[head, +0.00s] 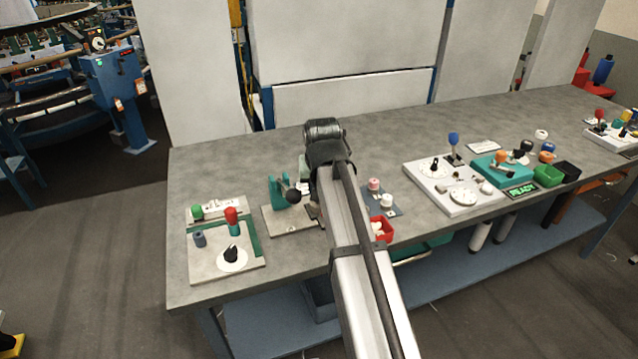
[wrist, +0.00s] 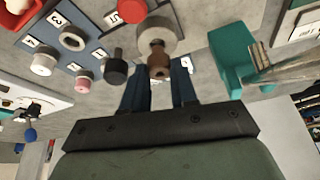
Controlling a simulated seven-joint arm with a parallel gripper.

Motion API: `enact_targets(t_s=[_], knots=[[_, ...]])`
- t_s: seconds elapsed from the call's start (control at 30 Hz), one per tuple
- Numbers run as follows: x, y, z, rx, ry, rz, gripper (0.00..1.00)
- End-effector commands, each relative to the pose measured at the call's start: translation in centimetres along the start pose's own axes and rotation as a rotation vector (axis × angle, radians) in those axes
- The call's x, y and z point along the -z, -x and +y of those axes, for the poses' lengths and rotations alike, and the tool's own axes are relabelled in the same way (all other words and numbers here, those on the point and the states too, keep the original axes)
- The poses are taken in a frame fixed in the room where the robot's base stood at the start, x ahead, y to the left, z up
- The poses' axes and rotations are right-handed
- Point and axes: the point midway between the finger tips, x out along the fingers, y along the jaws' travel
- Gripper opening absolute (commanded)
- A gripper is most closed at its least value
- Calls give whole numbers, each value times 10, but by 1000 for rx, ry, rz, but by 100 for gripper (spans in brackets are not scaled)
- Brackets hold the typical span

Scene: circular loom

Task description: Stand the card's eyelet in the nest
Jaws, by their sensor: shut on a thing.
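My gripper (wrist: 159,78) shows in the wrist view, its two dark blue fingers shut on a small brown stepped piece (wrist: 158,66), which looks like the eyelet. The piece lies in front of a pale grey round part (wrist: 157,32), perhaps the nest; I cannot tell whether they touch. The blue-grey numbered card (wrist: 93,50) is at upper left in the wrist view, bearing a grey ring (wrist: 72,39), a white piece (wrist: 43,64), a pink piece (wrist: 83,84) and a black knob (wrist: 115,72). In the head view my arm hides the gripper; the card (head: 397,211) shows beside it.
A teal press-like frame (wrist: 232,62) stands close at right in the wrist view; its black ball (head: 293,196) shows in the head view. A red bin (head: 382,229) is by the table's front edge. A white control panel (head: 440,170) stands farther right. Bare bench lies behind.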

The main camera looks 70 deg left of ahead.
Motion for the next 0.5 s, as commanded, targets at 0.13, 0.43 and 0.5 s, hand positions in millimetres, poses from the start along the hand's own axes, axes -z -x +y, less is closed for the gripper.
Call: enact_targets(t_s=[0.13, 0.43, 0.5], knots=[[-2, -4, 0, 0, 0, 0, 0], [-4, -10, 0, 0, 0, 1, 0], [-5, -12, 0, 0, 0, 1, 0]])
